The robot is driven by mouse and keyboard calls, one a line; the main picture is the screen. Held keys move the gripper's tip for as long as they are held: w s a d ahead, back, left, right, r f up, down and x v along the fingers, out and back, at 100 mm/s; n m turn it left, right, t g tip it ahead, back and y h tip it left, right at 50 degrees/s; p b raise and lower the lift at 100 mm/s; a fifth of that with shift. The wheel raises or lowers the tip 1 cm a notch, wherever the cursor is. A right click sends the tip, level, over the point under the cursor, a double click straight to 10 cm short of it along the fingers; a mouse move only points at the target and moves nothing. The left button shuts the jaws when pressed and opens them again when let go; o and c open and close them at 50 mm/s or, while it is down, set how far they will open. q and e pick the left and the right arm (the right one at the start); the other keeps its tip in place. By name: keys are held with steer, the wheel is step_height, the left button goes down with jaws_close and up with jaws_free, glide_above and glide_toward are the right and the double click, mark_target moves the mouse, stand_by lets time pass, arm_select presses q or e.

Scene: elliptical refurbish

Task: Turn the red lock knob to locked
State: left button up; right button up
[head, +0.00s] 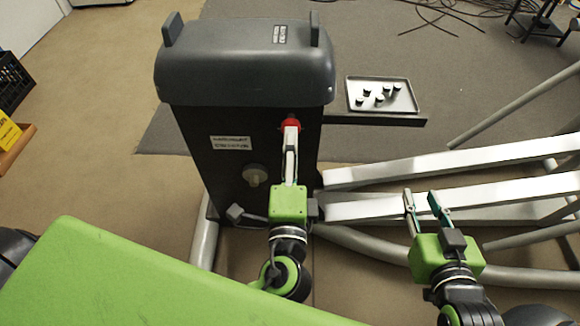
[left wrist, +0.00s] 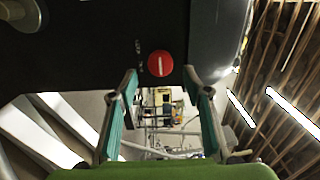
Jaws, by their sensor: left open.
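The red lock knob (head: 290,123) is a small round knob on the dark front panel of the machine housing, below its grey cover. In the left wrist view the red knob (left wrist: 160,63) shows its face with a white line that runs nearly up and down in that picture. My left gripper (head: 291,128) points at the knob, its fingers partly covering it in the head view. In the left wrist view its open fingers (left wrist: 161,76) stand on either side of the knob, with gaps. Contact cannot be seen. My right gripper (head: 424,194) is open and empty, over the white rails.
A tray (head: 382,95) with several small dark pieces sits right of the housing. White rails (head: 450,168) cross the right side.

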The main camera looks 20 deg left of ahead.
arm_select(q)
steer(key=v, duration=0.5)
steer(key=shift+s, duration=0.3)
